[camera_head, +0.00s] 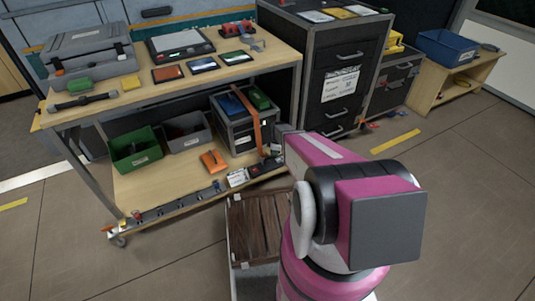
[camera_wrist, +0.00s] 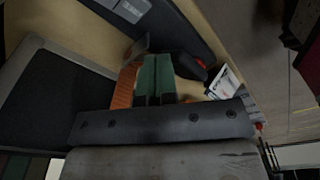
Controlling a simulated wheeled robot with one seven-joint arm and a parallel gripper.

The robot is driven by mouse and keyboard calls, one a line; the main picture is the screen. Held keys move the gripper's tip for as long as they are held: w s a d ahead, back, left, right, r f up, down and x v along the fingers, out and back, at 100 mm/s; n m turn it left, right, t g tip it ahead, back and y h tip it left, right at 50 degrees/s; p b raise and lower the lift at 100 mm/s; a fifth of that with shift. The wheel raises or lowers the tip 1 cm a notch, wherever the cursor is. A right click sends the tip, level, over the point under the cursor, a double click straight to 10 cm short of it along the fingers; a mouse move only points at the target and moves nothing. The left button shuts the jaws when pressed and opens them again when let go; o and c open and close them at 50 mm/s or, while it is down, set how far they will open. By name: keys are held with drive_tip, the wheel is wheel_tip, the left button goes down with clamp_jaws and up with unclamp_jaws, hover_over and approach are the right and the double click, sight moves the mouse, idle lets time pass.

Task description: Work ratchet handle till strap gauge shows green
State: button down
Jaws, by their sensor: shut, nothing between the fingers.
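An orange strap (camera_head: 256,118) runs over a grey case (camera_head: 236,133) on the cart's lower shelf. Part of the strap also shows in the wrist view (camera_wrist: 126,86), left of my gripper. My gripper (camera_wrist: 157,62) is shut and empty, its two green fingers side by side, close to the strap. A black and red part (camera_wrist: 188,66), perhaps the ratchet handle, lies just right of the fingertips; I cannot tell whether they touch. A white card (camera_wrist: 223,83) is further right. I cannot make out a gauge reading.
Green (camera_head: 134,148) and grey bins and an orange item (camera_head: 213,160) share the lower shelf. The cart top (camera_head: 215,78) holds a toolbox and tablets. A black drawer cabinet (camera_head: 328,70) stands right of the cart. A brown slatted crate (camera_head: 258,228) stands in front.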

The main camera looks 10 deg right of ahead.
wheel_tip(320, 180, up, 10)
drive_tip(key=shift+s+d+f, duration=0.15)
drive_tip(key=shift+d, duration=0.3)
idle(0.7)
drive_tip(key=s+a+r+m+h, duration=0.1)
drive_tip(key=s+a+r+m, duration=0.2)
drive_tip(key=s+r+m, duration=1.2)
drive_tip(key=s+r, duration=0.4)
drive_tip(key=s, duration=0.1)
drive_tip(key=shift+s+a+r, duration=0.2)
drive_tip(key=shift+r, duration=0.15)
